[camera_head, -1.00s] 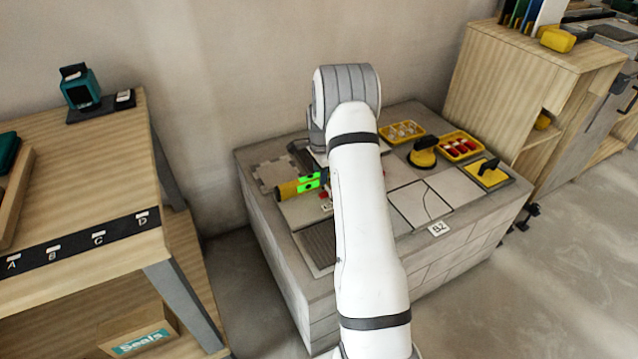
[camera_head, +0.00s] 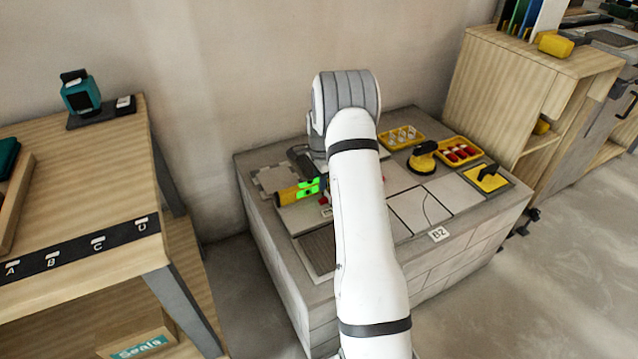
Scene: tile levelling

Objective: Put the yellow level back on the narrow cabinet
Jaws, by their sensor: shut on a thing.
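The yellow level (camera_head: 287,196), with bright green parts on it, shows just left of my white arm, over the left part of the grey tiled block. My gripper (camera_head: 318,186) is mostly hidden behind the arm and is shut on the level. The level's right end is hidden by the arm. I cannot tell whether the level touches the block's top. A light wooden cabinet (camera_head: 492,95) stands at the right behind the block; it looks like the narrow cabinet. A yellow object (camera_head: 555,44) and upright coloured sheets are on its top.
The grey block (camera_head: 455,262) carries tiles, a yellow suction cup (camera_head: 423,158), yellow trays (camera_head: 460,149) and a yellow-based trowel (camera_head: 488,179). A wooden table (camera_head: 90,205) with a teal device (camera_head: 80,93) stands left. Floor is clear at the lower right.

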